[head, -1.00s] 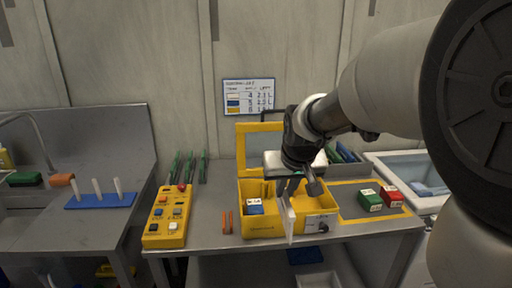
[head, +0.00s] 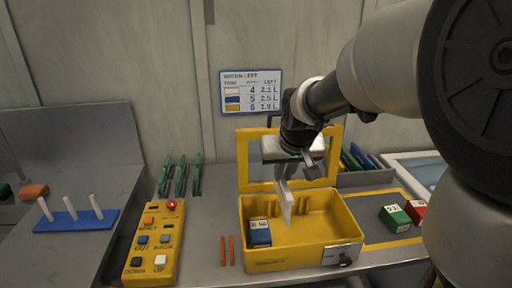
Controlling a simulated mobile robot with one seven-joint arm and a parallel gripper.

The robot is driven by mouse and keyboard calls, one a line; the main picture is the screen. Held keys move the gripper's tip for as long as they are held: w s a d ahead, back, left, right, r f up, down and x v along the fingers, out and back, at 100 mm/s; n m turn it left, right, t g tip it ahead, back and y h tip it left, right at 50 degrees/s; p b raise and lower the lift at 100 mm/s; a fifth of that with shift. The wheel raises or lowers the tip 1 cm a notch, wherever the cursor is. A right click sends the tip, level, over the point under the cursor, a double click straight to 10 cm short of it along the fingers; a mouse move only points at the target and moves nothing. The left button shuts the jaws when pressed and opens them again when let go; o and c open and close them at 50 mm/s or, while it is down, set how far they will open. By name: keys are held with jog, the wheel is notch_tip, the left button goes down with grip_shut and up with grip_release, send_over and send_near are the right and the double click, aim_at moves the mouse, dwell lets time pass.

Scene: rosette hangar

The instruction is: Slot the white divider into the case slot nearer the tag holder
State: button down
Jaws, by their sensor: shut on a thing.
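My gripper (head: 284,177) is shut on the white divider (head: 286,204), a thin upright plate seen nearly edge-on. It hangs within the outline of the open yellow case (head: 280,257), left of the middle. I cannot tell whether its lower edge touches the case or is in a slot. Yellow upright ridges (head: 306,206) show inside the case near the divider. A pale tag holder (head: 336,254) is on the right part of the case's front wall, beside a dark round part.
A blue box with a white label (head: 260,233) stands in the case's left end. The raised lid frame (head: 243,160) is behind. A yellow button panel (head: 155,245) and orange sticks (head: 227,250) lie left. Green (head: 395,218) and red boxes (head: 416,210) stand right.

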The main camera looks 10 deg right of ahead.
aim_at(282, 195)
jog(key=shift+w+f+b, duration=0.1)
jog(key=shift+f+b, duration=2.65)
jog(key=shift+f, duration=1.05)
notch_tip(282, 195, down, 8)
jog(key=b, duration=0.6)
jog(key=shift+b, duration=0.3)
dwell(1.4)
jog(key=shift+r, duration=0.1)
dwell(0.4)
jog(key=c, duration=1.7)
grip_release()
jog(key=o, duration=0.4)
